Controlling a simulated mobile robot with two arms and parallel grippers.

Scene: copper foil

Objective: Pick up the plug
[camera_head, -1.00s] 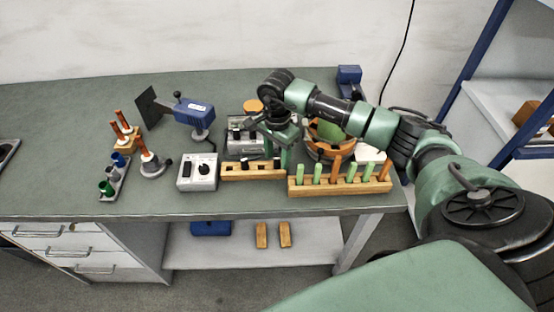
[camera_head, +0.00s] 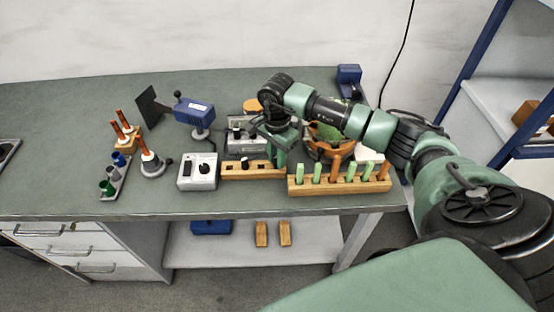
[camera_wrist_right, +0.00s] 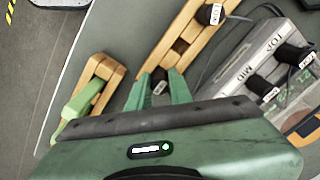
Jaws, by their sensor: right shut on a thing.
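My right gripper (camera_head: 278,163) reaches down at the right end of a low wooden holder (camera_head: 235,173). In the right wrist view its two green fingers (camera_wrist_right: 160,92) are closed around a small black plug (camera_wrist_right: 160,86) with a pale label. The plug is at the near end of the wooden holder (camera_wrist_right: 192,36); I cannot tell whether it is still seated in a hole. Another black plug (camera_wrist_right: 210,14) stands farther along the holder. Two more labelled plugs (camera_wrist_right: 292,52) (camera_wrist_right: 262,87) sit on a grey box (camera_wrist_right: 238,75). My left gripper is not in view.
A wooden rack (camera_head: 340,186) with green and orange sticks stands close to the right of the holder. A grey control box (camera_head: 197,180) stands to its left. A blue-and-black device (camera_head: 194,112) is behind. The table's left part (camera_head: 50,150) is fairly clear.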

